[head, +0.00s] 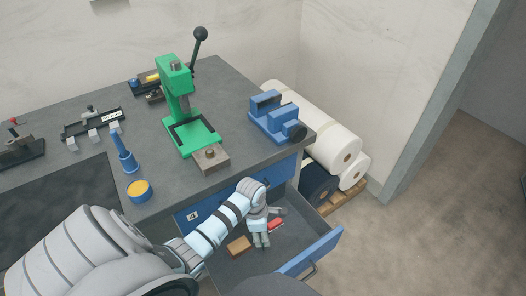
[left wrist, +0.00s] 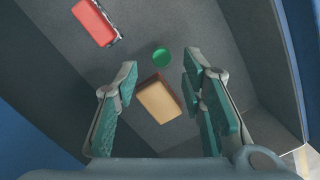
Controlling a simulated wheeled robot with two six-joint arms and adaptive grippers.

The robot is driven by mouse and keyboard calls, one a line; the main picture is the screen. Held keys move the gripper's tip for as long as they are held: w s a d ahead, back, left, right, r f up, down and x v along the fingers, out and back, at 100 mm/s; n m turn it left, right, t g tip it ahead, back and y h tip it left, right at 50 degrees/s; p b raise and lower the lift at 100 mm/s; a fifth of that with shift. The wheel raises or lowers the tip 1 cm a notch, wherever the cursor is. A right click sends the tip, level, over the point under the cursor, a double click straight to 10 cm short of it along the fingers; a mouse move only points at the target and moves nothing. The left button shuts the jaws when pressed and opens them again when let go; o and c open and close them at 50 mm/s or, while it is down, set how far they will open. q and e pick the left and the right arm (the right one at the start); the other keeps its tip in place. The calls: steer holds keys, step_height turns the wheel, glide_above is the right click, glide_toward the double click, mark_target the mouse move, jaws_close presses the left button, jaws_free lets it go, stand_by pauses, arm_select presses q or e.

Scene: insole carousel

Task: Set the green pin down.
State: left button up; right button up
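The green pin (left wrist: 161,57) shows in the left wrist view as a small round green end, seen from above, over the drawer floor. It lies between the lines of my two fingertips, touching neither in this view. I cannot tell how tall it is. In the head view I cannot make it out. My left gripper (left wrist: 160,65) is open, with its fingers well apart, and points down into the open drawer (head: 318,254). In the head view the left gripper (head: 261,238) reaches into the drawer's middle. My right gripper is in neither view.
In the drawer, a tan block (left wrist: 158,101) lies close to the pin and a red item (left wrist: 96,22) lies farther off. The workbench above holds a green press (head: 178,100), a blue vise (head: 275,118) and a blue-and-yellow tin (head: 139,190).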

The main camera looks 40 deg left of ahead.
arm_select(q)
step_height(320, 180, up, 8)
steer(key=p, duration=0.3)
steer(key=shift+s+a+r, duration=0.25)
steer(key=shift+s+a, duration=0.1)
steer(key=shift+a, duration=0.1)
steer(key=shift+f, duration=0.1)
